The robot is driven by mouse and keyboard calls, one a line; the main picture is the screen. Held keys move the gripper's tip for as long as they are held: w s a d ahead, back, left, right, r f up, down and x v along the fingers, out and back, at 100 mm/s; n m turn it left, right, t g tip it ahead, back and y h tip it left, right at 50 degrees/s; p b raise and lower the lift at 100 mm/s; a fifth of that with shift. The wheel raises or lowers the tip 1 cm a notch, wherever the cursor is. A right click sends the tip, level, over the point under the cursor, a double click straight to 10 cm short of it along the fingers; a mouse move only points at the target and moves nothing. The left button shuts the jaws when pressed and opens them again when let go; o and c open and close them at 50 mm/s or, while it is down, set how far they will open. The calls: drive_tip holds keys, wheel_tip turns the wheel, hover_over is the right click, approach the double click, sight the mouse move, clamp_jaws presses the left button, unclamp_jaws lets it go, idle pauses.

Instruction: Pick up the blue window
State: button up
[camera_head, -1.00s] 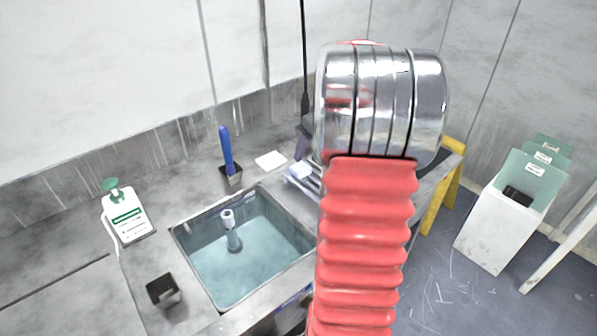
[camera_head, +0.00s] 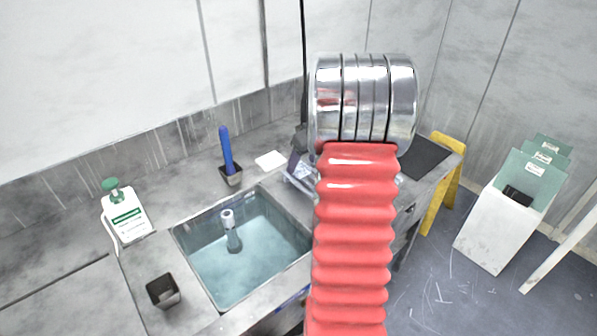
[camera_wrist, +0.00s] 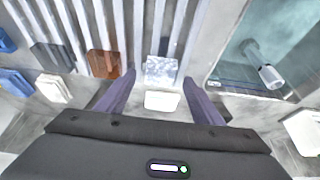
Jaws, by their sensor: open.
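In the wrist view a pale bluish, mottled clear block (camera_wrist: 160,70) sits at the end of a slot between ribs, centred between my fingertips. Two stronger blue pieces, one upper (camera_wrist: 5,41) and one lower (camera_wrist: 15,82), show at the left edge; I cannot tell which piece is the window. My gripper (camera_wrist: 159,80) is open, its two purple fingers on either side of the pale block with gaps. I cannot tell the height between them. In the head view my arm hides most of the gripper and the ribbed rack (camera_head: 301,181).
A brown block (camera_wrist: 103,64), a grey block (camera_wrist: 50,57) and white pieces lie left of the fingers. A white pad (camera_wrist: 161,100) lies just below the pale block. A water-filled sink (camera_head: 245,262), a blue-handled tool in a holder (camera_head: 231,177) and a pump bottle (camera_head: 126,215) are nearby.

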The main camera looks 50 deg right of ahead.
sight(300, 170)
drive_tip(key=shift+x, duration=1.2)
drive_tip(key=shift+c, duration=0.6)
drive_tip(key=c, duration=1.1)
